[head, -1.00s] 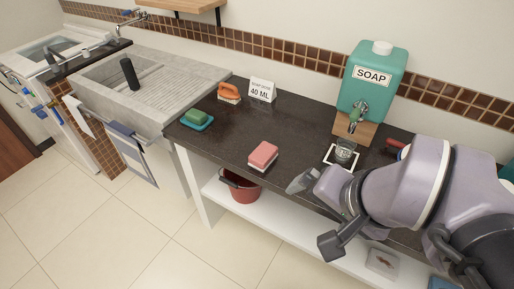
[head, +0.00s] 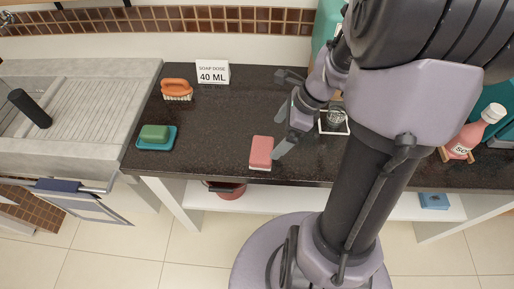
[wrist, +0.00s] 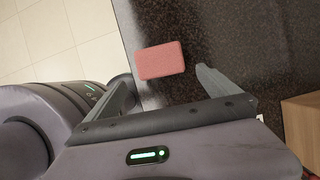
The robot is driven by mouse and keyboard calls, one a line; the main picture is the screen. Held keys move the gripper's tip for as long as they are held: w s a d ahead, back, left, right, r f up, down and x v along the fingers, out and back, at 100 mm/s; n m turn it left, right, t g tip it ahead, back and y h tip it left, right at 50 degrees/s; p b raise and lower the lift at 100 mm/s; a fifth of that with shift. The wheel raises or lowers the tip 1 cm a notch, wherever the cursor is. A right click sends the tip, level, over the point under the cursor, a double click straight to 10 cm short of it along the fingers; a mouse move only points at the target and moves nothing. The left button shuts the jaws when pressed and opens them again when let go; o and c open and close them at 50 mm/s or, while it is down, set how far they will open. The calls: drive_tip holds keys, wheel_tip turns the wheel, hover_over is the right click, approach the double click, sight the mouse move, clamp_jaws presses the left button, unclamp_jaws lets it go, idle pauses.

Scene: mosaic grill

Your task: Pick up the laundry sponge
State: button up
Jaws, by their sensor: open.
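The sponge (head: 261,149), a pink block with a pale underside, lies flat on the dark countertop near its front edge. It also shows in the wrist view (wrist: 160,60), just ahead of the fingertips and roughly between them. My gripper (head: 281,130) is open and empty, low over the counter just right of the sponge in the head view. In the wrist view my gripper (wrist: 165,75) has its two fingers spread wider than the sponge. I cannot tell from these views whether a finger touches it.
A glass (head: 337,117) is behind my arm's right side. The counter left of the sponge is clear.

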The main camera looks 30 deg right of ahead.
sight(262, 148)
drive_tip(key=b+x, duration=0.1)
drive_tip(key=x, duration=0.3)
drive_tip(key=shift+s+f, duration=0.1)
drive_tip(key=shift+f, duration=0.05)
drive_tip(key=b+x, duration=0.1)
drive_tip(key=x, duration=0.1)
drive_tip(key=b+x, duration=0.3)
drive_tip(key=x, duration=0.1)
drive_tip(key=shift+w+a, duration=0.25)
drive_tip(key=shift+r, duration=0.3)
drive_tip(key=c, duration=1.1)
drive_tip(key=shift+o, duration=0.2)
drive_tip(key=shift+r, duration=0.1)
